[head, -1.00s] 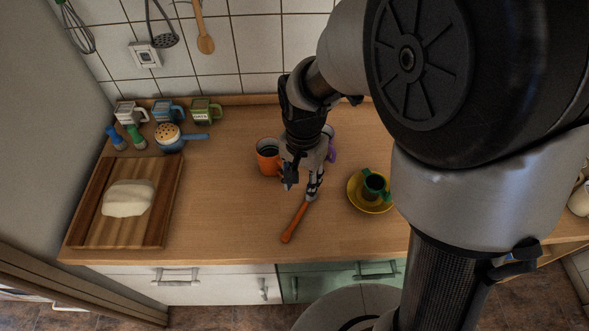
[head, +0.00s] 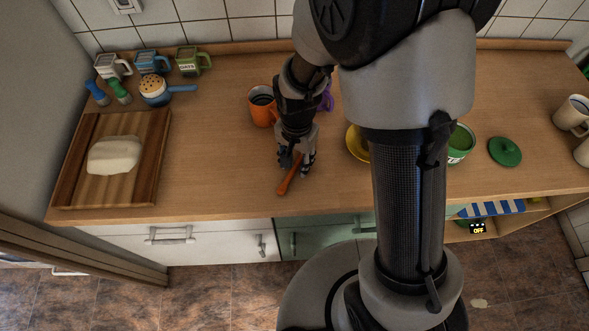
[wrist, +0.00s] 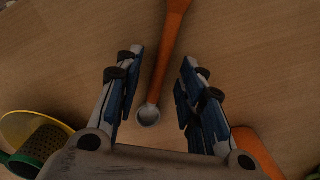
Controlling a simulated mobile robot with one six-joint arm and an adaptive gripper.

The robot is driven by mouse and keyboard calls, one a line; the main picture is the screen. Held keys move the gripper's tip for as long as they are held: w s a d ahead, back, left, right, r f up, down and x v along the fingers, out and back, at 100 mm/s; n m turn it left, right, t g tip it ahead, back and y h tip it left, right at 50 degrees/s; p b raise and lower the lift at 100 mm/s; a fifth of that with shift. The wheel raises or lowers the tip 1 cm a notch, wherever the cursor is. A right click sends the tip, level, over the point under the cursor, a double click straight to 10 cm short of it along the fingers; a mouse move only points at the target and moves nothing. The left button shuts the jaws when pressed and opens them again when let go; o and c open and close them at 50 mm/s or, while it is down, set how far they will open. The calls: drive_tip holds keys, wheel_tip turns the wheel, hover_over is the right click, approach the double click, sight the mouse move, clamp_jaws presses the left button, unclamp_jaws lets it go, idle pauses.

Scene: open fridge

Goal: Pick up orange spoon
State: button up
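The orange spoon (head: 288,182) lies on the wooden counter near its front edge. In the wrist view the spoon (wrist: 164,60) has a long orange handle running to the top edge and a small grey bowl end toward my gripper's palm. My gripper (wrist: 160,62) is open, with one finger on each side of the spoon and a gap to both. In the head view my gripper (head: 297,165) points down over the spoon and hides its bowl end. I cannot tell how high the fingertips are above the counter.
An orange mug (head: 261,108) stands just behind my gripper to the left, with a purple item (head: 327,98) to the right. A yellow saucer (head: 355,146) is partly hidden by my arm. A wooden board (head: 152,165) with a white block lies left. Counter between board and spoon is clear.

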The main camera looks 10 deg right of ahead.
drive_tip(key=shift+f, duration=0.15)
drive_tip(key=shift+c, duration=0.2)
clamp_jaws()
